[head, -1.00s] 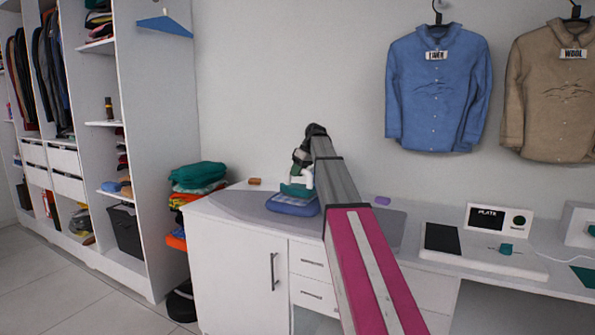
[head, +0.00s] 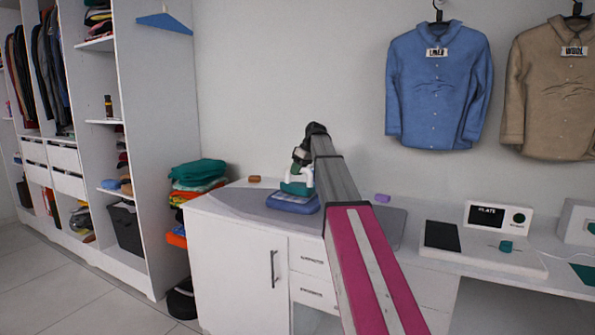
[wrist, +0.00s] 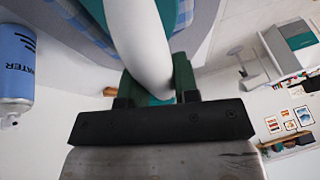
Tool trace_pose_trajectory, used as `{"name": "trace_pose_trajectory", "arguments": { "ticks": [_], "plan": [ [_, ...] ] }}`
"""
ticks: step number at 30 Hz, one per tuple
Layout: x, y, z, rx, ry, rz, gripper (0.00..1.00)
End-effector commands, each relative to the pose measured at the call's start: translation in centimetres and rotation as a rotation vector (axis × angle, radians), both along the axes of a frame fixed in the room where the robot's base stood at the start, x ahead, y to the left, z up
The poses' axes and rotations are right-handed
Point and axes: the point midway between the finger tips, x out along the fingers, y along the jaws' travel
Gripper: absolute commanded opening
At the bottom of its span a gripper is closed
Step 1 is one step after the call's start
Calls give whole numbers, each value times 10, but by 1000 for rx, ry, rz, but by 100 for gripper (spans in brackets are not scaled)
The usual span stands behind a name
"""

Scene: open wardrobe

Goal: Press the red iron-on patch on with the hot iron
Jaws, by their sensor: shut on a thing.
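My gripper (head: 302,168) is shut on the white handle (wrist: 140,40) of the iron, over the left part of the worktop. The iron (head: 295,188) has a teal body and sits on or just above a folded blue garment (head: 290,206); I cannot tell whether they touch. The wrist view shows the handle between my two fingers (wrist: 152,90), with teal behind it and blue plaid cloth (wrist: 90,22) beyond. I cannot make out the red patch; it may be hidden under the iron.
An orange block (head: 254,179) and a purple block (head: 383,198) lie on the worktop. A white unit with a display (head: 495,217) and dark plate stands right. Shirts hang on the wall.

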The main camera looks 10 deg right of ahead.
Motion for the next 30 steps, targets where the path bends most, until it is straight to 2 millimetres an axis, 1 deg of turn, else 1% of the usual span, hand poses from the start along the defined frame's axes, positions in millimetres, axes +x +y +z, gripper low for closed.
{"name": "trace_pose_trajectory", "arguments": {
  "ticks": [30],
  "plan": [
    [0, 0, -6, 0, 0, 0, 5]
  ]
}}
